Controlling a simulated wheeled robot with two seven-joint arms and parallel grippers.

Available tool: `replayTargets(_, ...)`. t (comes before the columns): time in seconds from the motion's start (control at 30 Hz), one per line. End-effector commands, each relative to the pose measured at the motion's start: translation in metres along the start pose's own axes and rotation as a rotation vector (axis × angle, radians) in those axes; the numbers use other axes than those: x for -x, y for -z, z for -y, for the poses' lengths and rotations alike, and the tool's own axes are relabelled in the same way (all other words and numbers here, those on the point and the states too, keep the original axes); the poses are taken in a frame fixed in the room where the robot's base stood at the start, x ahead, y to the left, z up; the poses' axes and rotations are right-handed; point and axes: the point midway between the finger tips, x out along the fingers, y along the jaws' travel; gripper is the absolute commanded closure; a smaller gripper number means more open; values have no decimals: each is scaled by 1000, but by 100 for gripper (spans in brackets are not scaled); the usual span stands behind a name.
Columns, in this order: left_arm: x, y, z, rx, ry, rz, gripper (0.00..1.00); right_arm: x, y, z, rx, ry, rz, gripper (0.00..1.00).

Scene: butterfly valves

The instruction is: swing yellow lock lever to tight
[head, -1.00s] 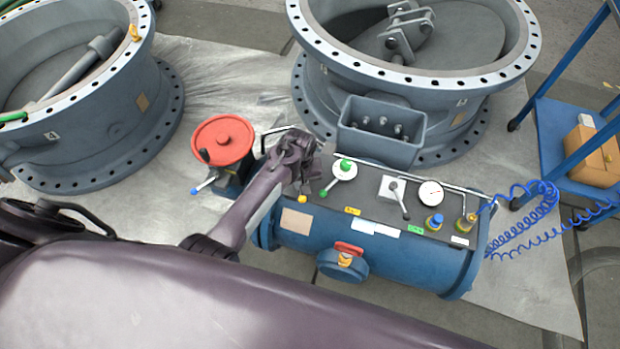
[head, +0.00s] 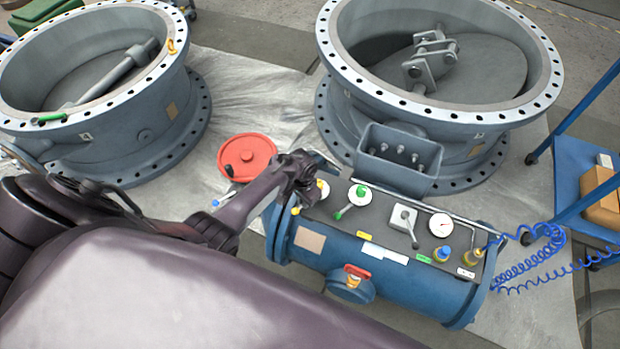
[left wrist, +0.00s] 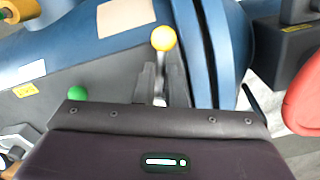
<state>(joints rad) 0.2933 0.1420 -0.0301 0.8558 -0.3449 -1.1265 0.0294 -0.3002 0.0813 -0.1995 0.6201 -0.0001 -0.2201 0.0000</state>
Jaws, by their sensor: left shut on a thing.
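The yellow lock lever ends in a yellow ball knob (head: 296,210) at the left end of the dark panel on the blue cylinder (head: 310,270). My left gripper (head: 302,194) is over this lever and hides much of its arm. In the left wrist view the knob (left wrist: 164,38) sticks out just beyond the fingertips. The left fingers (left wrist: 160,80) are shut on the metal arm of the lever. A pale round hub (head: 322,190) shows just right of the gripper. My right gripper is not in view.
Right of the lever on the panel are a green-knobbed lever (head: 360,195), a grey lever switch (head: 405,220) and a gauge (head: 440,225). Large flanged valves (head: 440,90) stand behind.

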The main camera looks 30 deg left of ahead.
Motion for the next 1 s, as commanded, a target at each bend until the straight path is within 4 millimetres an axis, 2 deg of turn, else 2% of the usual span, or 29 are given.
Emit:
replayTargets(0.03,1,-2,7,1,7,2,100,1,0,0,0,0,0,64)
replayTargets(0.1,1,-2,9,-11,8,1,100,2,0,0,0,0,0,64)
replayTargets(0.63,1,-3,12,-26,9,-2,100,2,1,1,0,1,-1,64)
replayTargets(0.67,1,-2,12,-26,9,-2,86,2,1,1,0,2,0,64)
replayTargets(0.8,1,-2,10,-29,7,-2,68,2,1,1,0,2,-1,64)
replayTargets(1.0,1,-2,8,-34,4,-2,68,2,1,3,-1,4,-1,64)
